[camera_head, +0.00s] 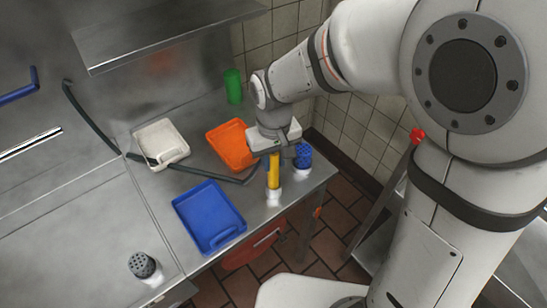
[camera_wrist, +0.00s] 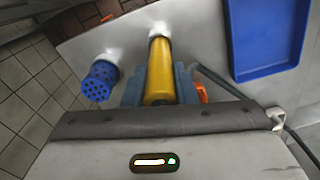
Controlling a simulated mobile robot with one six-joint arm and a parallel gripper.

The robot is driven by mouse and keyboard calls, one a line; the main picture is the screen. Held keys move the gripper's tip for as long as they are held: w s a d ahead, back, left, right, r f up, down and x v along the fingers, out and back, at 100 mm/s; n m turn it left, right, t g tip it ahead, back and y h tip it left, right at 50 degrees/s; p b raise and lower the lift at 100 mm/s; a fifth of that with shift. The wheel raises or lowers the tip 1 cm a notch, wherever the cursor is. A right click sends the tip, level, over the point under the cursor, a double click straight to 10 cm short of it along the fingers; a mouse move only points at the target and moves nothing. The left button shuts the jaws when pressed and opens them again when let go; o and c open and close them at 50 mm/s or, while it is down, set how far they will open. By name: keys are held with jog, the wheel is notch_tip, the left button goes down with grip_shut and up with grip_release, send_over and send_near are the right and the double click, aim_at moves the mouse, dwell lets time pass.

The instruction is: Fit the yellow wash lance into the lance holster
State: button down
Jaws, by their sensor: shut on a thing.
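The yellow wash lance (camera_head: 273,172) is upright between the fingers of my gripper (camera_head: 273,158) at the right front of the steel counter. In the wrist view the lance (camera_wrist: 159,72) lies between the two blue fingers of my gripper (camera_wrist: 159,88), which is shut on it. A white patch (camera_head: 274,196) shows at the lance's lower end; I cannot tell whether it is a holder, a tip or a reflection. A blue perforated cylinder (camera_head: 303,154) with a white foot stands close to the right of the lance, apart from it. I cannot clearly identify the lance holster.
A blue tray (camera_head: 210,217), an orange tray (camera_head: 231,145) and a white tray (camera_head: 161,143) lie left of my gripper. A dark hose (camera_head: 205,172) crosses the counter. A green cylinder (camera_head: 233,86) stands at the back, a grey perforated cylinder (camera_head: 142,265) at front left.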

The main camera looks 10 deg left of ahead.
jog(key=shift+f, duration=0.15)
jog(key=c, duration=1.1)
grip_release()
notch_tip(320, 180, up, 8)
jog(key=s+d+m+t, duration=0.1)
jog(key=s+d+m, duration=0.1)
jog(key=d, duration=0.5)
jog(key=s+d+r+m+t, duration=0.1)
jog(key=s+d+m, duration=0.1)
jog(key=d, duration=0.6)
jog(key=s+d+m+t, duration=0.1)
jog(key=s+d, duration=0.3)
jog(key=d, duration=0.4)
jog(key=shift+d+r+m, duration=0.2)
jog(key=shift+d+m, duration=0.05)
jog(key=shift+m, duration=0.55)
